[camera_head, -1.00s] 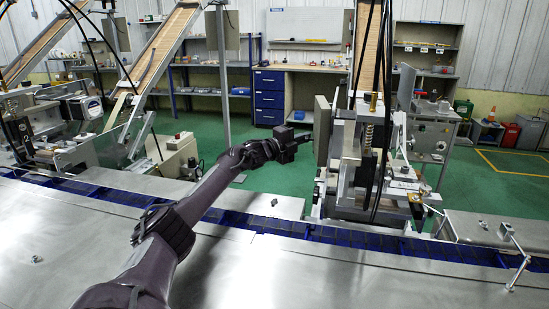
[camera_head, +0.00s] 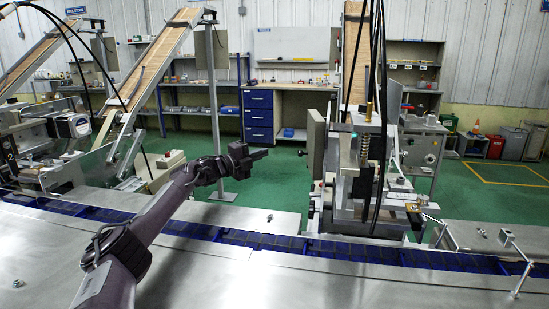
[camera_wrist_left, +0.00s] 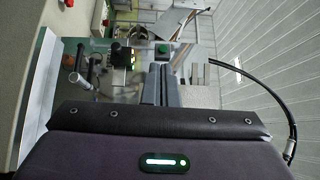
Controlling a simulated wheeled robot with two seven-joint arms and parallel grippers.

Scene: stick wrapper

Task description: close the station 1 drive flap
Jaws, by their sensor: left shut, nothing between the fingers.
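The station machine (camera_head: 345,170) stands behind the conveyor, right of centre in the head view. A grey upright panel (camera_head: 315,150), which looks like the drive flap, stands on its left side, seen nearly edge-on. My right gripper is not in view.
A blue conveyor (camera_head: 270,241) runs across behind the steel table (camera_head: 200,275). Black cables (camera_head: 378,100) hang before the machine. A second station (camera_head: 60,150) stands at the left. A bracket with a rod (camera_head: 515,255) stands at the right.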

